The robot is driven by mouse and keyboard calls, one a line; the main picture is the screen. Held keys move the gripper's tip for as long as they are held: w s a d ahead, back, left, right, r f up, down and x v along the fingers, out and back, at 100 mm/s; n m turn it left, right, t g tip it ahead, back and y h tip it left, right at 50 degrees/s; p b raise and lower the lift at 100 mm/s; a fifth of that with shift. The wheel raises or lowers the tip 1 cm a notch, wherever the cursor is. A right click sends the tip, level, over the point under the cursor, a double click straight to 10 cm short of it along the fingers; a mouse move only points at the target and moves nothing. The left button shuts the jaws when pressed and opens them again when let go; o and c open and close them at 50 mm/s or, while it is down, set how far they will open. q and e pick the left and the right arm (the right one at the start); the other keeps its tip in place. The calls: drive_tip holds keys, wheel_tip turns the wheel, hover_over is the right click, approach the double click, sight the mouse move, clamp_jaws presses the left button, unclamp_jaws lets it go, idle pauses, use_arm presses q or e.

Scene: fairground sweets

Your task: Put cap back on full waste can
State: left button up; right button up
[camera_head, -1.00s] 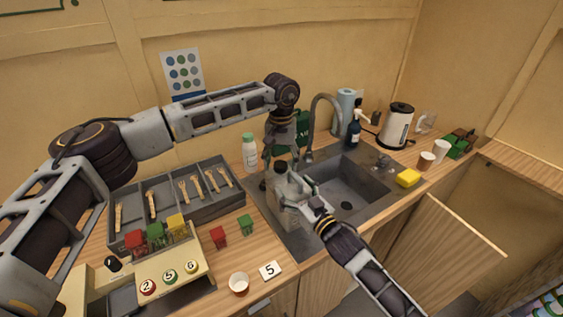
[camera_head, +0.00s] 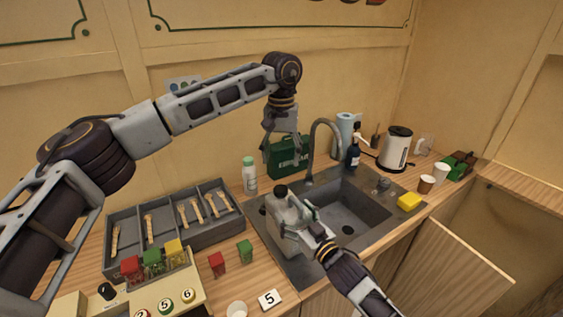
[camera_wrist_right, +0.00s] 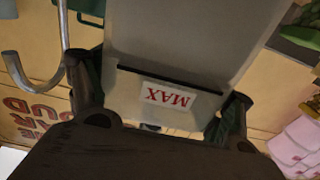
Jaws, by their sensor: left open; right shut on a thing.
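My right gripper (camera_head: 308,214) is shut on the can from the right. In the right wrist view the can (camera_wrist_right: 185,40) fills the space between the fingers, with a black line and a red MAX label. My left gripper (camera_head: 283,152) is open and empty, pointing down, well above the cap and apart from it.
The steel sink (camera_head: 372,208) with its curved tap (camera_head: 313,150) lies right of the can. A white bottle (camera_head: 249,175) and a green box (camera_head: 288,160) stand behind. A divided cutlery tray (camera_head: 150,262) is at left. A number 5 card (camera_head: 270,299) lies in front.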

drive_tip(key=shift+f, duration=0.1)
drive_tip(key=o, duration=1.9)
drive_tip(key=shift+s+d, duration=0.1)
drive_tip(key=shift+s, duration=0.05)
drive_tip(key=shift+v, duration=5.8)
drive_tip(key=shift+d, duration=0.1)
